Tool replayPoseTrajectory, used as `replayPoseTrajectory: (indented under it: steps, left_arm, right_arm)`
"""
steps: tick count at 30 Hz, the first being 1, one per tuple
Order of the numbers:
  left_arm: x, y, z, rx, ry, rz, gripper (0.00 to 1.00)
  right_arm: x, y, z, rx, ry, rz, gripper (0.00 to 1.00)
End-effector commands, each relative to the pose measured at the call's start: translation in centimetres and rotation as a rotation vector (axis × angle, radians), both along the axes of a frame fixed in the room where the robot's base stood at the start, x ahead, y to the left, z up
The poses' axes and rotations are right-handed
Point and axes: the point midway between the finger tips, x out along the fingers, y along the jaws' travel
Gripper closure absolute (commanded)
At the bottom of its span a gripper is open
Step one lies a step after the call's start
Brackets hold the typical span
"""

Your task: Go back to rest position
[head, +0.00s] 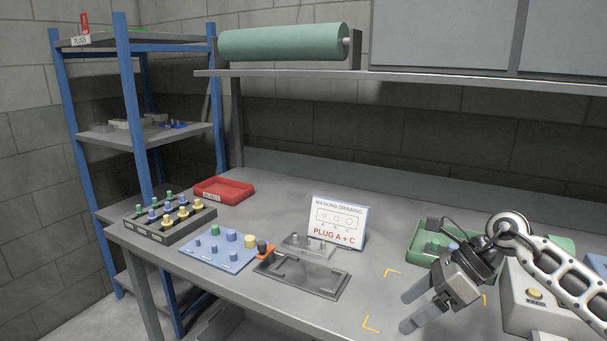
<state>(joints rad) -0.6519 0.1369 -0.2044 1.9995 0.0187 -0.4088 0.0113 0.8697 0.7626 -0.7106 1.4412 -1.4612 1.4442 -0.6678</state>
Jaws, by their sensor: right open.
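My right gripper (418,307) is open and empty. It hangs above the right part of the workbench (355,299), near the yellow corner marks (391,272), with its fingers pointing down and left. My right arm comes in from the right edge. My left gripper is not in view.
A blue board with pegs (217,250), a dark rack of plugs (170,217) and a red tray (223,190) are on the left. A green tray (421,251) and a grey box with a yellow button (534,294) lie close to my right arm. A blue-framed shelf (135,120) stands left.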

Motion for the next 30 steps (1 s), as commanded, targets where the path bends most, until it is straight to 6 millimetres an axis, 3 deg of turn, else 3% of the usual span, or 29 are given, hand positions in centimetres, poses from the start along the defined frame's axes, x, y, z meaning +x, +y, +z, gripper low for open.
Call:
replayPoseTrajectory:
  steps: [1, 3, 6, 8, 11, 14, 17, 21, 22, 25, 30]
  left_arm:
    - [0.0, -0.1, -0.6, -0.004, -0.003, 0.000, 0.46]
    - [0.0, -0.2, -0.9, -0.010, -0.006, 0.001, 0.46]
    - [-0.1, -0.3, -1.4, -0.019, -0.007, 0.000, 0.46]
    - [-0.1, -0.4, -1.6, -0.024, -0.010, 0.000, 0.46]
    - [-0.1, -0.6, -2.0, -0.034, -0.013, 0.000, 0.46]
    - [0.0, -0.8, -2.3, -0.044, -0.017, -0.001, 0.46]
    - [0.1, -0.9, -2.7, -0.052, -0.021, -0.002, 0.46]
    - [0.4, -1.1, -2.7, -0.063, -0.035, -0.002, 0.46]
    - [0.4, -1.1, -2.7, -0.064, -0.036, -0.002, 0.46]
    - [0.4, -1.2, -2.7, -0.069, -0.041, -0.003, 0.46]
    - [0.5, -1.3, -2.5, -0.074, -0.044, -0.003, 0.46]
  right_arm:
    - [-1.5, 4.0, -2.0, 0.155, 0.050, -0.019, 0.20]
    - [-3.2, 9.0, -2.7, 0.408, 0.143, -0.095, 0.20]
    - [-5.1, 13.5, -2.2, 0.766, 0.331, -0.267, 0.20]
    - [-5.7, 14.7, -2.0, 0.966, 0.474, -0.400, 0.20]
    - [-6.0, 14.5, -2.7, 1.266, 0.749, -0.666, 0.20]
    - [-6.3, 12.4, -5.8, 1.513, 1.058, -0.982, 0.20]
    - [-7.9, 9.6, -11.1, 1.697, 1.389, -1.340, 0.20]
    - [-12.7, 6.9, -18.8, 1.819, 1.796, -1.807, 0.20]
    - [-13.8, 6.6, -20.1, -1.735, -1.772, 1.797, 0.20]
    - [-17.2, 6.0, -23.2, -1.495, -1.672, 1.726, 0.20]
    - [-20.2, 5.9, -25.3, -1.308, -1.589, 1.664, 0.20]
